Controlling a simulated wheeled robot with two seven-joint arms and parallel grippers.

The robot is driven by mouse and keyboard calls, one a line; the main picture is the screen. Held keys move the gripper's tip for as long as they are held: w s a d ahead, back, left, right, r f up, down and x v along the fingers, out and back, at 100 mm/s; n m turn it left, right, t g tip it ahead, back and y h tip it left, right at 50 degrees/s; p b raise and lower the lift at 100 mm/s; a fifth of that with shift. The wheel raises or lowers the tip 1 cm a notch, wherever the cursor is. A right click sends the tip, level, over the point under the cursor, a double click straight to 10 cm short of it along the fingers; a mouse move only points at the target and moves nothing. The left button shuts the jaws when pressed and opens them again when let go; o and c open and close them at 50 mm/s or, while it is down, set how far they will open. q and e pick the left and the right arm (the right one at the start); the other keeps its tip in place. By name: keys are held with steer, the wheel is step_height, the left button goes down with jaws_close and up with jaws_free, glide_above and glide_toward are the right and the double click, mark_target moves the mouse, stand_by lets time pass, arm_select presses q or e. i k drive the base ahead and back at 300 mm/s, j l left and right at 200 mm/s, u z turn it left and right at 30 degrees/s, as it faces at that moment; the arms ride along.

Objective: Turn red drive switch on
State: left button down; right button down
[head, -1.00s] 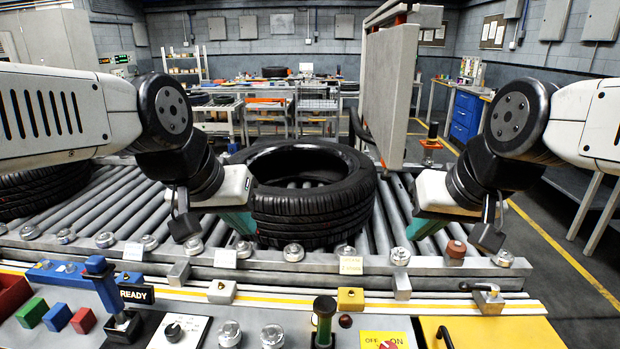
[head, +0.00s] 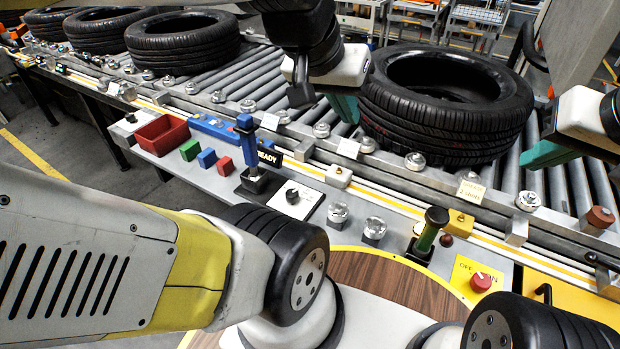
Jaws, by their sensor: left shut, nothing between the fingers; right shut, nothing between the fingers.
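The red drive switch (head: 481,282) is a round red knob on a yellow plate (head: 462,268) with OFF/ON lettering, at the lower right of the control panel. A small pale mark shows on the knob; I cannot tell for sure which label it points to. My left gripper (head: 345,106) has teal fingers and is shut and empty, over the rollers at the left side of the nearest tyre (head: 445,112). My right gripper (head: 545,154) is shut and empty at that tyre's right side. Both are well beyond the switch, and I cannot tell whether they touch the tyre.
A blue lever (head: 247,145) beside a READY sign, a black selector knob (head: 292,195), clear buttons (head: 338,212) and a green-handled lever (head: 430,230) stand on the panel. A red bin (head: 161,135) is at its left end. More tyres (head: 182,38) lie on the rollers.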

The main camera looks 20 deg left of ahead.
mark_target(479, 282)
steer(key=j+u, duration=0.15)
steer(key=u, duration=0.25)
steer(key=k+j+u, duration=0.1)
steer(key=j+u, duration=0.15)
steer(key=u, duration=0.15)
steer(key=z, duration=1.95)
steer(key=k+j+z, duration=0.25)
steer(key=i+j, duration=0.05)
